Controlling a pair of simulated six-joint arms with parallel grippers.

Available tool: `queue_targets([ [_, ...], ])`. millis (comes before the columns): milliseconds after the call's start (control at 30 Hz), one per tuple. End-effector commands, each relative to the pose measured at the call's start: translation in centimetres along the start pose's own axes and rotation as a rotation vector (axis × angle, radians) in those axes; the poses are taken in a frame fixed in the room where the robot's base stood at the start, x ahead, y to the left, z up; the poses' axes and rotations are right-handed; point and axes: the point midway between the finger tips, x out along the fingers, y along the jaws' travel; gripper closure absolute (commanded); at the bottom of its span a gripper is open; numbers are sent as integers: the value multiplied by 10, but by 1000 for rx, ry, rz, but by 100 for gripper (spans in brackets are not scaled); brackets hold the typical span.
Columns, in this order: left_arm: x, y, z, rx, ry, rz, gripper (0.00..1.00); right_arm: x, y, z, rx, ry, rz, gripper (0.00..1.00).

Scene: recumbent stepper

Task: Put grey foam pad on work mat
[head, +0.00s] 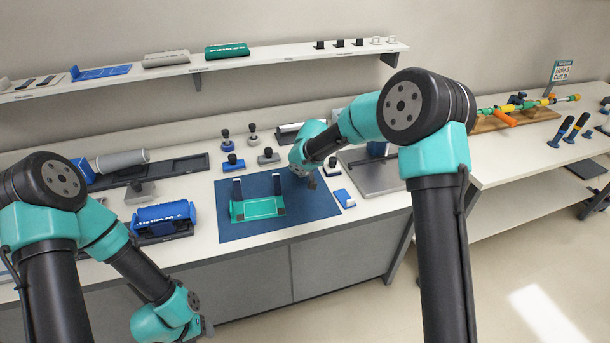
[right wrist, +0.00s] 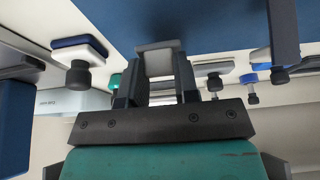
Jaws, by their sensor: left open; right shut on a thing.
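The blue work mat (head: 318,204) lies flat on the bench in the head view. It also fills the top of the right wrist view (right wrist: 215,22). My right gripper (head: 309,180) is low over the mat's right-hand part. In the right wrist view, my right gripper (right wrist: 158,72) is shut on a light grey piece, the grey foam pad (right wrist: 159,64), close to the mat. I cannot tell whether the pad touches the mat. In the head view the gripper hides the pad. My left gripper (head: 207,328) is open and empty, low in front of the bench.
A green tray (head: 258,208) with dark uprights stands on the mat's left part. A blue-and-white block (head: 345,198) sits at the mat's right edge. Black-knobbed stamps (head: 268,156) stand behind, and a grey metal plate (head: 372,178) lies to the right.

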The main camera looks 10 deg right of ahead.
Motion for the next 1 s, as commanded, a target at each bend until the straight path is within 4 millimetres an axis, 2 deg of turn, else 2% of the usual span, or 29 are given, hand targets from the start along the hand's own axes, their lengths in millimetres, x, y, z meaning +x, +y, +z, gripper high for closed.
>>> queue_targets([
  [200, 0, 0, 0, 0, 0, 0, 46, 3, 2, -5, 1, 1, 0, 94],
  [533, 0, 0, 0, 0, 0, 0, 46, 33, 2, 8, -1, -1, -1, 94],
  [1000, 0, 0, 0, 0, 0, 0, 46, 38, 2, 10, 0, 0, 0, 94],
])
